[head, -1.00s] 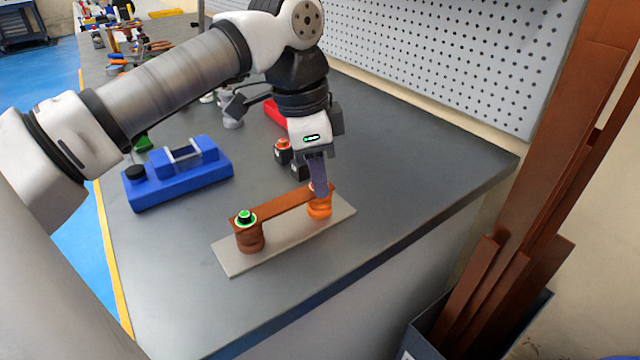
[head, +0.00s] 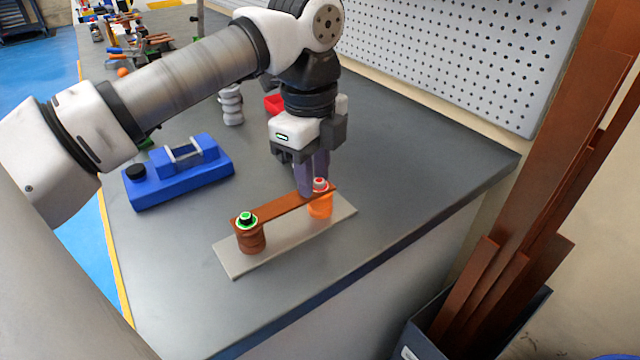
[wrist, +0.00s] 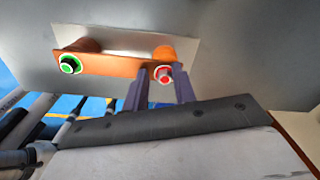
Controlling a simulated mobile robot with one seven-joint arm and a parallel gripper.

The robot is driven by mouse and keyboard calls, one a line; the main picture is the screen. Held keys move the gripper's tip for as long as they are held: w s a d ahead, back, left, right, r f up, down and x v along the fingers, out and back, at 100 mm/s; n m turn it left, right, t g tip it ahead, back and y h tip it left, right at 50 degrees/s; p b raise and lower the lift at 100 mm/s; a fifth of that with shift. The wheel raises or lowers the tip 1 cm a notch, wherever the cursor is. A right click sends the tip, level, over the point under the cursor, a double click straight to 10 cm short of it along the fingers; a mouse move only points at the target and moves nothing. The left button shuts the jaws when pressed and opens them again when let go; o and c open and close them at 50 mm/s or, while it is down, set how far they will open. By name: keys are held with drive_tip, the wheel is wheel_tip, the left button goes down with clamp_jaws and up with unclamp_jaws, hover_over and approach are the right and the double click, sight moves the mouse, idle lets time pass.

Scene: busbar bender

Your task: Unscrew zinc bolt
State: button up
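A silver-looking bolt head in a red ring (head: 320,184) sits on the right end of a copper bar (head: 280,207), above an orange post (head: 320,207). It also shows in the wrist view (wrist: 164,75). A dark bolt in a green ring (head: 246,219) sits on the bar's left end, above a brown post (head: 251,241). My gripper (head: 312,187) points down at the red-ringed bolt. In the wrist view, my gripper (wrist: 158,78) has its fingers apart, with this bolt showing between their tips. I cannot tell whether either finger touches it.
The bar and posts stand on a pale plate (head: 235,262) near the bench's right edge. A blue tool with a black knob (head: 178,178) lies left. A red bin (head: 273,104) is behind my gripper. A perforated panel (head: 460,55) borders the back. The bench front is clear.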

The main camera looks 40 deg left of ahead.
drive_tip(key=shift+w+d+r+m+y, duration=0.2)
drive_tip(key=shift+r+m+y, duration=0.1)
drive_tip(key=shift+m, duration=0.1)
drive_tip(key=shift+w+m+p, duration=0.1)
drive_tip(key=shift+m+p, duration=0.2)
drive_tip(key=shift+m, duration=0.8)
drive_tip(key=m, duration=0.3)
drive_tip(key=shift+a+m, duration=0.1)
drive_tip(key=shift+m, duration=0.2)
drive_tip(key=m, duration=0.5)
drive_tip(key=shift+w+m+p, duration=0.15)
drive_tip(key=shift+m+p, duration=0.15)
drive_tip(key=shift+p, duration=0.1)
drive_tip(key=shift+m, duration=0.5)
